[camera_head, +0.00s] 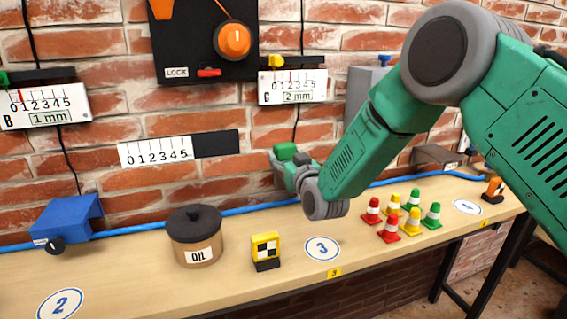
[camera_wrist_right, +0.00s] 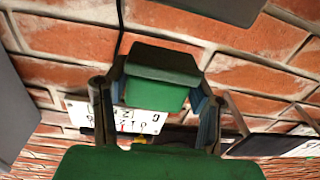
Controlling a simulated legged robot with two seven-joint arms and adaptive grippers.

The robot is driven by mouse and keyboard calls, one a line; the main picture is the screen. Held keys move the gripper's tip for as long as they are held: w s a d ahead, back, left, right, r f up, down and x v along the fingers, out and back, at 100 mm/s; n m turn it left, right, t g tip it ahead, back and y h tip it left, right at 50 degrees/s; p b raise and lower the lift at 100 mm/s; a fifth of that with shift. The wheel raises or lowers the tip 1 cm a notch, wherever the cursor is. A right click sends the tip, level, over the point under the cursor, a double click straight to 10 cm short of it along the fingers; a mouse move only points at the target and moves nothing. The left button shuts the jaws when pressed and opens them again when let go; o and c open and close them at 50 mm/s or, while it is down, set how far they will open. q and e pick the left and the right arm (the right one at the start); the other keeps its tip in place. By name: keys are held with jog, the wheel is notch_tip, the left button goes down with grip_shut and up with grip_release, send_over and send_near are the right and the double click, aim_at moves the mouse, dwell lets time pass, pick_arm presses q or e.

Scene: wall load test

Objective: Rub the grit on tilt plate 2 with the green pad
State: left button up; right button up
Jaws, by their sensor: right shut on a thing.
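My right gripper (camera_head: 290,168) reaches in from the right, in front of the brick wall, above the bench behind disc 3. It is shut on the green pad (camera_head: 285,151). In the right wrist view the pad (camera_wrist_right: 158,92) sits between the two fingers of the right gripper (camera_wrist_right: 155,98), with brick wall beyond it. No grit is discernible, and no plate is clearly marked as tilt plate 2. A disc marked 2 (camera_head: 60,304) lies at the bench's front left, with a blue sloped block with a black knob (camera_head: 68,218) behind it. My left gripper is not in view.
On the bench (camera_head: 215,285) stand an oil pot (camera_head: 195,238), a yellow checkered block (camera_head: 266,251) and several small cones (camera_head: 388,229). A blue hose (camera_head: 135,232) runs along the wall. Gauges B (camera_head: 42,106) and C (camera_head: 293,88) hang above.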

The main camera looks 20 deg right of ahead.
aim_at(288, 145)
jog(key=shift+d+r+p, duration=0.35)
jog(key=shift+r+p, duration=0.05)
jog(key=shift+r, duration=0.5)
jog(key=shift+d+r+p, duration=0.1)
jog(key=shift+r+p, duration=0.25)
jog(key=shift+r, duration=0.35)
jog(key=shift+a+r, duration=0.25)
jog(key=shift+a+f, duration=0.1)
jog(key=shift+a, duration=0.15)
jog(key=shift+d, duration=0.4)
